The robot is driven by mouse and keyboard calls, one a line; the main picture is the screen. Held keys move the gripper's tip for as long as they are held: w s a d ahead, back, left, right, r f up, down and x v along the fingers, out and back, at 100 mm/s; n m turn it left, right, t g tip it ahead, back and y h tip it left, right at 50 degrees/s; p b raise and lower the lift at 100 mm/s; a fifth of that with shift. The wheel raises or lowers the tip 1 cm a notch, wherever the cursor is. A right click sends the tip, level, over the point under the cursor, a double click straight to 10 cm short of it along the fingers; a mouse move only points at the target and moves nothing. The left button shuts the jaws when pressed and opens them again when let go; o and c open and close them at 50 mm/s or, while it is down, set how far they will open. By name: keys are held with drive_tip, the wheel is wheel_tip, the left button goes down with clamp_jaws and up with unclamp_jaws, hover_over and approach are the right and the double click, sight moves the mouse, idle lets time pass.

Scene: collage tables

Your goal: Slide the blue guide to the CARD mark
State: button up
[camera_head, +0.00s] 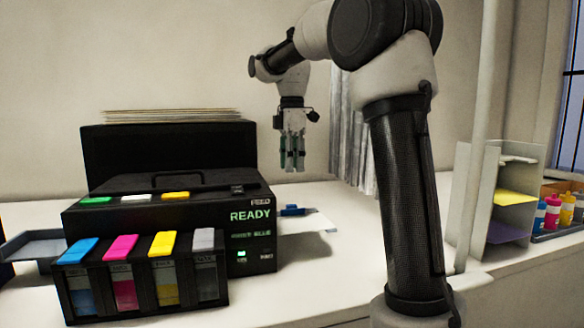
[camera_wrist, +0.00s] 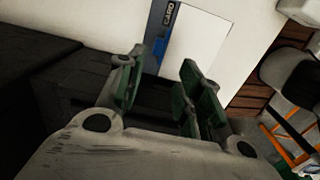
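The blue guide (camera_head: 296,210) sits on the low feed tray at the right side of the black printer (camera_head: 160,195). It also shows in the wrist view (camera_wrist: 160,46), beside a white sheet. The CARD mark (camera_wrist: 169,14) is printed on a dark strip near the top of the wrist view, and the guide lies a little below it in that picture. My gripper (camera_head: 292,160) hangs above the tray with its fingers pointing down, apart from the guide. In the wrist view its green-padded fingers (camera_wrist: 160,95) stand apart with nothing between them.
Colored ink cartridges (camera_head: 140,275) stand in front of the printer, whose display reads READY. A sheet stand (camera_head: 510,195) and paint bottles (camera_head: 552,212) are at the right. The white tabletop (camera_head: 310,275) is clear in front of the tray.

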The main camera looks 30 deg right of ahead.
sight(292, 210)
drive_tip(key=shift+c, duration=0.2)
drive_tip(key=shift+r, duration=0.15)
drive_tip(key=c, duration=0.3)
drive_tip(key=shift+s+m, duration=0.3)
drive_tip(key=shift+s, duration=0.15)
drive_tip(key=c, duration=0.4)
drive_tip(key=shift+w+d+f+m+t, duration=0.15)
drive_tip(key=shift+m+t, duration=0.25)
drive_tip(key=shift+m, duration=0.5)
clamp_jaws()
drive_tip(key=w+f+m+t, duration=0.1)
drive_tip(key=w+m+t, duration=0.3)
drive_tip(key=m, duration=1.1)
drive_tip(key=shift+m+g+h, duration=0.3)
drive_tip(key=shift+g+h, duration=0.1)
drive_tip(key=shift+g, duration=0.1)
drive_tip(key=shift+d+f, duration=0.15)
drive_tip(key=shift+f, duration=2.3)
drive_tip(key=shift+d+f, duration=0.15)
drive_tip(key=shift+f, duration=2.25)
